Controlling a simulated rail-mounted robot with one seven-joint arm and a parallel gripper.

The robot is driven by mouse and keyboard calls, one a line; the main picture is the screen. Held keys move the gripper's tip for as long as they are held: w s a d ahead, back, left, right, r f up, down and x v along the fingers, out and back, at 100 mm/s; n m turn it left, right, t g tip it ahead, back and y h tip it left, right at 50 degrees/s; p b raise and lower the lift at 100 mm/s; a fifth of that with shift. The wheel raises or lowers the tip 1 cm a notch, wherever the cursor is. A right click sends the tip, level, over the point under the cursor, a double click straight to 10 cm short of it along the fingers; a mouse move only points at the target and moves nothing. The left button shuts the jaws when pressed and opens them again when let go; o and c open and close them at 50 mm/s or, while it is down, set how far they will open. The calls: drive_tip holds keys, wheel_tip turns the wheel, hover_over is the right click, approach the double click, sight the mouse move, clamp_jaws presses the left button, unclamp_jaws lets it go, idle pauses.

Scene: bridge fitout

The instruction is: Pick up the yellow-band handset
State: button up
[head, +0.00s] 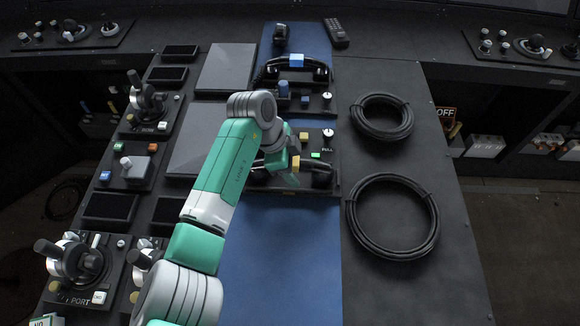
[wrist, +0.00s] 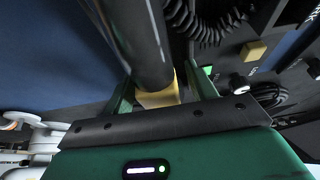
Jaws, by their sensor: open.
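The yellow-band handset (head: 322,177) is black and lies across its cradle on the lower phone panel, partly hidden by my arm in the head view. In the wrist view its dark handle (wrist: 137,38) runs up from between my fingers, and its yellow band (wrist: 160,97) shows in the gap. My gripper (head: 288,165) is at the middle of this handset. In the wrist view my gripper (wrist: 161,88) is open, with one green finger on each side of the band. I cannot tell whether either finger touches it.
A similar blue-band handset (head: 296,62) lies on the panel behind. A yellow button (wrist: 254,50) and a knob sit close beside my fingers. Coiled black cables (head: 392,215) lie to the right. The blue mat (head: 290,260) in front is clear.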

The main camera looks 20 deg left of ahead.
clamp_jaws()
